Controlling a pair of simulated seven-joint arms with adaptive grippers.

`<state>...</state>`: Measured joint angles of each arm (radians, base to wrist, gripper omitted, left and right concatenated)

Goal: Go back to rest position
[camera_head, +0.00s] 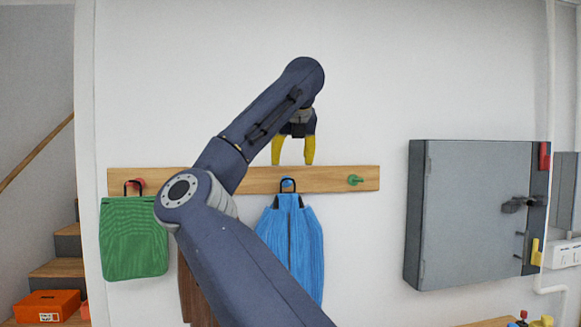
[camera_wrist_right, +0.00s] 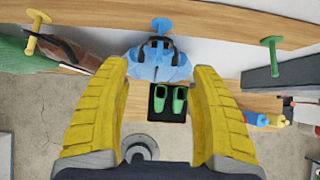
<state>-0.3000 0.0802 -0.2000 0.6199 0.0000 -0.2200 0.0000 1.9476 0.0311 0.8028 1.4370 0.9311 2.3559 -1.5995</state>
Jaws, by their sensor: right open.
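My right gripper (camera_head: 293,162) is in the head view, pointing down in front of the wall just above the wooden peg rail (camera_head: 335,179). Its yellow fingers are apart and nothing is between them. In the right wrist view the open gripper (camera_wrist_right: 158,72) frames the blue garment (camera_wrist_right: 150,68) below and beyond it. In the head view this blue garment (camera_head: 300,240) hangs by a black loop on the blue peg (camera_head: 288,183), apart from the fingers. My left gripper is not in view.
A green cloth (camera_head: 133,240) hangs at left; a brown item (camera_head: 190,290) is partly hidden by my right arm. The green peg (camera_head: 355,180) is bare. A grey cabinet (camera_head: 470,215) is at right. Green shoes (camera_wrist_right: 170,99) lie below. The upper wall is clear.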

